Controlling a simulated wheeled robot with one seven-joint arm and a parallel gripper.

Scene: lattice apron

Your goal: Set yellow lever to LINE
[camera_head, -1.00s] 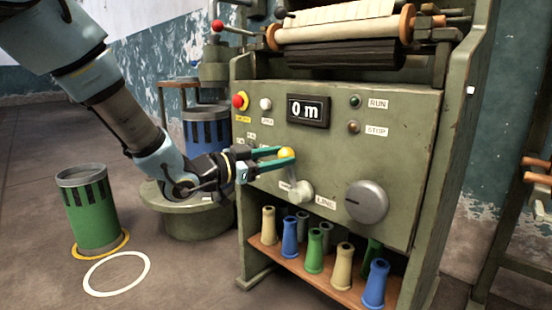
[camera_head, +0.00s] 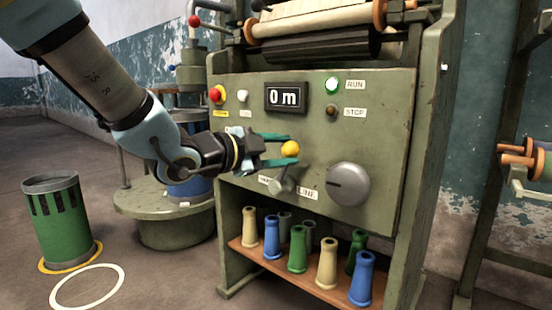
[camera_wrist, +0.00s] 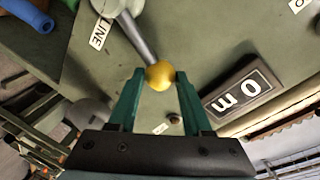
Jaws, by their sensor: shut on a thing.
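The yellow lever has a round yellow knob (camera_head: 289,148) on a grey arm, which rises from a pivot low on the green machine's front panel. In the head view the knob stands above and slightly right of the pivot. The LINE label (camera_head: 307,194) is just right of the pivot; another label (camera_head: 264,180) at its left is partly hidden. My gripper (camera_head: 277,150) reaches in from the left with its green fingers at the knob. In the wrist view the knob (camera_wrist: 160,75) sits between the fingertips (camera_wrist: 160,80), shut on it.
A grey dial (camera_head: 349,184) is right of the lever. Several bobbins stand on the shelf (camera_head: 240,243) below.

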